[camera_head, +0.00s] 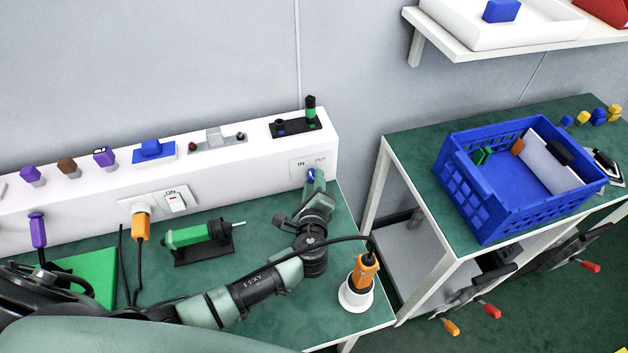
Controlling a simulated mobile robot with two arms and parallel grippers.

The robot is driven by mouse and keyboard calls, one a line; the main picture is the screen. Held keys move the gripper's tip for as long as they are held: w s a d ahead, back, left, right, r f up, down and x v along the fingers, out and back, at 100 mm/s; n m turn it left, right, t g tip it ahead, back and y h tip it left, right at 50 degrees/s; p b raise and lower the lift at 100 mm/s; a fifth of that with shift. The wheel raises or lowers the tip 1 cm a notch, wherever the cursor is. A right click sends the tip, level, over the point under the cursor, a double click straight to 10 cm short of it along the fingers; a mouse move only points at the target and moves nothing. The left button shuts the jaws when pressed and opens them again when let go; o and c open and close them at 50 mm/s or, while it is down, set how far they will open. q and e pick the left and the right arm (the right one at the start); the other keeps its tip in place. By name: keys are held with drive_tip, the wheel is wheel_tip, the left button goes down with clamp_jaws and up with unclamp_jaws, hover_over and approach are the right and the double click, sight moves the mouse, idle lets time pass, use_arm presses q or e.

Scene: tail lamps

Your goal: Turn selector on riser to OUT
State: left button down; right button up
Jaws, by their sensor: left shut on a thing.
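The selector is a white plate (299,166) marked IN on the left and OUT on the right, set on the front face of the white riser (262,180) near its right end. Its small blue knob (310,175) shows just below the labels. My left gripper (314,182) is shut on the knob, its arm reaching up from the lower left. The gripper covers part of the plate and knob, so I cannot tell which label the knob points to. My right gripper is not in view.
A green tool on a black stand (204,252) lies left of my arm, and an orange-handled tool stands in a white holder (356,296) right of it. A switch plate (160,200) with an orange plug is further left. A blue crate (490,205) stands on the right table.

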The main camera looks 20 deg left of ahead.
use_arm(q)
drive_tip(key=m+g+p, duration=0.1)
drive_tip(key=p, duration=0.2)
drive_tip(key=m+g+y+p, duration=0.1)
drive_tip(key=m+p, duration=0.1)
drive_tip(key=p, duration=0.1)
drive_tip(key=shift+d+r+m, duration=0.15)
drive_tip(key=shift+r+m, duration=0.15)
drive_tip(key=shift+r, duration=0.1)
drive_tip(key=m+g+y+p, duration=0.1)
drive_tip(key=m+p, duration=0.1)
drive_tip(key=p, duration=0.1)
drive_tip(key=shift+w+d+f, duration=0.1)
drive_tip(key=shift+f+m+g+y+p, duration=0.15)
drive_tip(key=shift+m+g+y+p, duration=0.45)
drive_tip(key=shift+m, duration=0.5)
drive_tip(key=shift+y, duration=0.3)
drive_tip(key=c, duration=1)
unclamp_jaws()
